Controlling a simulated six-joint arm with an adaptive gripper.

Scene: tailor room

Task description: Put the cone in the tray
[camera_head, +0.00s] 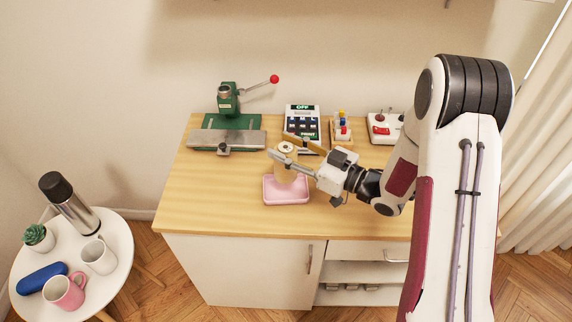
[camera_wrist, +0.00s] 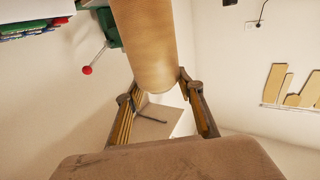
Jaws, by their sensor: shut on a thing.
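The cone (camera_head: 284,173) is a tan thread cone with a pale top and a dark hole in it. In the wrist view the cone (camera_wrist: 150,45) fills the upper middle, between the two fingers of my gripper (camera_wrist: 160,85).
A green press (camera_head: 228,100) with a red-knobbed lever stands at the back left. The wooden top (camera_head: 205,195) is clear left of the tray.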

